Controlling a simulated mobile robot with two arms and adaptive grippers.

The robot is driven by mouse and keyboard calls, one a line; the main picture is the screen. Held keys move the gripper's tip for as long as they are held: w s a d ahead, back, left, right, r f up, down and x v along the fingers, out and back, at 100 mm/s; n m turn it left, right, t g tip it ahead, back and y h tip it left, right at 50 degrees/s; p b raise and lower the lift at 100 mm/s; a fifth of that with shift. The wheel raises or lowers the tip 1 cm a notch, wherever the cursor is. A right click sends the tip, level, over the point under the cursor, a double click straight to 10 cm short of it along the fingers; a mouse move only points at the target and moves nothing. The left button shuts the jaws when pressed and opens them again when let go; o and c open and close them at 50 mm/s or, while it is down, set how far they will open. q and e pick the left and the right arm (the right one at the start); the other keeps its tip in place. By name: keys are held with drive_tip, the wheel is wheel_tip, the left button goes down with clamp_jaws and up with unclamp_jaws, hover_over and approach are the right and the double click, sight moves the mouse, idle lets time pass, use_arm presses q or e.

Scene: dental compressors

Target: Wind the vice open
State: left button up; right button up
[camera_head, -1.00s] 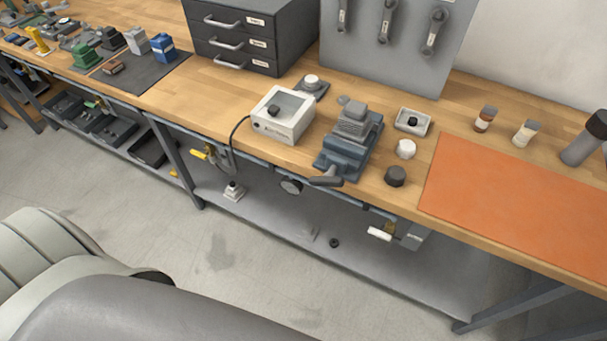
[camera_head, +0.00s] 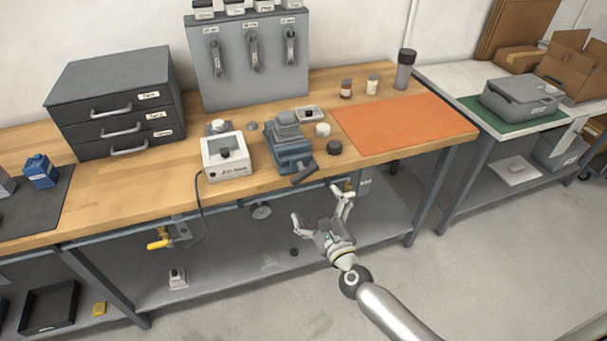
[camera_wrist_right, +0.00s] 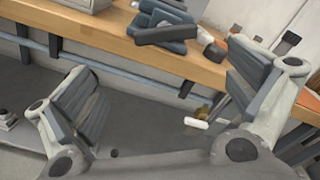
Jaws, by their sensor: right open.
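The vice (camera_head: 291,146) is a blue-grey block with grey stepped jaws, standing at the front edge of the wooden bench. Its dark handle (camera_head: 305,173) sticks out over the bench edge. In the right wrist view the handle (camera_wrist_right: 166,35) shows at the top, above and beyond the fingers. My right gripper (camera_head: 322,204) is open and empty, in front of the bench and below the handle, apart from it. Its two fingers show wide apart in the right wrist view (camera_wrist_right: 170,105). My left gripper is not in view.
A white box with a black knob (camera_head: 226,157) stands left of the vice. A black knob (camera_head: 334,147) and white knob (camera_head: 323,129) lie right of it. An orange mat (camera_head: 400,125) lies farther right.

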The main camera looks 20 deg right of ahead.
sight(306, 177)
drive_tip(key=shift+m, duration=0.4)
drive_tip(key=w, duration=1)
drive_tip(key=shift+r, duration=0.35)
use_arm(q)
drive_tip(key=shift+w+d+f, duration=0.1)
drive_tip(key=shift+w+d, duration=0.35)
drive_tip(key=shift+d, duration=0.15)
use_arm(e)
drive_tip(key=shift+w, duration=0.6)
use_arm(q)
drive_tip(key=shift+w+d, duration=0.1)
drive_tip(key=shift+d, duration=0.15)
use_arm(e)
drive_tip(key=c, duration=1)
